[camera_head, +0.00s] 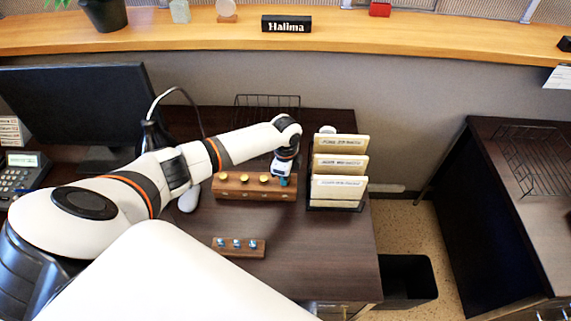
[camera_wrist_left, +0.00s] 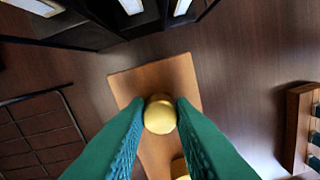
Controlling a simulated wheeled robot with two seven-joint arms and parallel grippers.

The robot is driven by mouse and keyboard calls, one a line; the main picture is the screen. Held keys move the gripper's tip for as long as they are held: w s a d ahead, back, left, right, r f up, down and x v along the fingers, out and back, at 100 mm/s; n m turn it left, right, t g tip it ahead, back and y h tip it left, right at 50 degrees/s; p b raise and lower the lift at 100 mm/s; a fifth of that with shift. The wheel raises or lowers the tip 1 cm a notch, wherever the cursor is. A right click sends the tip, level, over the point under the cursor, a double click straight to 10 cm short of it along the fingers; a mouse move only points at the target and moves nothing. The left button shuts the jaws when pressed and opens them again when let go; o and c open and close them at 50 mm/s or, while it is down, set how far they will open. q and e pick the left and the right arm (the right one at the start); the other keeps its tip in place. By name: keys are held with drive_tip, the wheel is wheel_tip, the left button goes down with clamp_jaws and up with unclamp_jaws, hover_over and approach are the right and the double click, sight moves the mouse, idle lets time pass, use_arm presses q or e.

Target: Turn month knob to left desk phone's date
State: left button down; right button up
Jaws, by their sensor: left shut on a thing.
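A wooden block (camera_head: 252,191) with several brass knobs stands on the desk below centre in the head view. My left gripper (camera_head: 283,179) reaches down onto its right end and hides the knob there. In the left wrist view, the green fingers of my left gripper (camera_wrist_left: 160,118) are shut on a round brass knob (camera_wrist_left: 160,113) at the end of the block (camera_wrist_left: 180,80). Any markings on the block are not legible. A desk phone (camera_head: 21,175) with a small lit display stands at the far left; its date is too small to read. My right gripper is not in view.
A smaller wooden block (camera_head: 238,248) with blue-silver knobs lies nearer me. A file holder with labelled cards (camera_head: 340,166) stands just right of the gripper. A wire basket (camera_head: 268,101) is behind, and a monitor (camera_head: 75,108) stands left. The desk's front right is clear.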

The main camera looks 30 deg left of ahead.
use_arm(q)
drive_tip(key=shift+r+n+p, duration=0.1)
drive_tip(key=shift+n+p, duration=0.5)
drive_tip(key=shift+n, duration=0.5)
drive_tip(key=c, duration=1.2)
unclamp_jaws()
drive_tip(key=shift+c, duration=0.2)
wheel_tip(320, 180, up, 12)
drive_tip(key=b, duration=0.1)
drive_tip(key=shift+b, duration=0.35)
